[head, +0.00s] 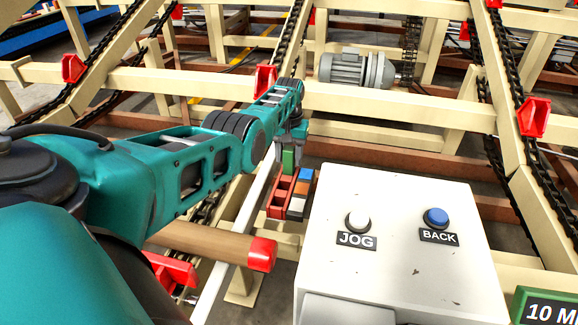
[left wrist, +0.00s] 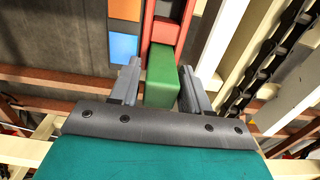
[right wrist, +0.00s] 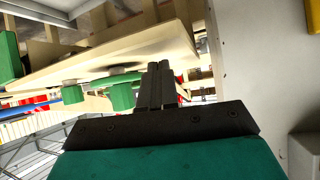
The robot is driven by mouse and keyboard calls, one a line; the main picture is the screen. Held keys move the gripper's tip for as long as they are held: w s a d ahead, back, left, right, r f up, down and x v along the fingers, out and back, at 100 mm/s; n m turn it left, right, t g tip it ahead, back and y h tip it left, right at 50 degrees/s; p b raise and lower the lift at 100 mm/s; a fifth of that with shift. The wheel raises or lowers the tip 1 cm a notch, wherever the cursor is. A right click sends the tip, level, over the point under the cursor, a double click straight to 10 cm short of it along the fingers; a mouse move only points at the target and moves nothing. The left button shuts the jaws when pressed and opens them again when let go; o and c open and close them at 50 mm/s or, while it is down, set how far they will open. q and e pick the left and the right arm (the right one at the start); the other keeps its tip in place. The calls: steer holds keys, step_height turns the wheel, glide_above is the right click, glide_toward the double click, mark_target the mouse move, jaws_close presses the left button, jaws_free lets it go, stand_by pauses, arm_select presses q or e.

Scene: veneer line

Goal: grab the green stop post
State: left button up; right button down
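The green stop post (head: 289,160) stands at the far end of a red rack (head: 281,188), left of the white control box in the head view. In the left wrist view the green post (left wrist: 161,78) shows between my left fingers. My left gripper (head: 293,133) is open, pointing down over the post, with a finger on either side and small gaps showing. I cannot tell how far down the fingers reach. My right gripper (right wrist: 162,72) is shut and empty, with its fingers together; it is outside the head view.
The white control box (head: 395,270) with JOG and BACK buttons stands close to the right of the rack. Orange and blue blocks (left wrist: 124,47) sit beside the post. Cream beams and chains surround the rack. Green cylinders (right wrist: 122,96) show beyond my right gripper.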

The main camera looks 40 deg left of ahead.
arm_select(q)
jaws_close()
steer(key=shift+r, duration=0.1)
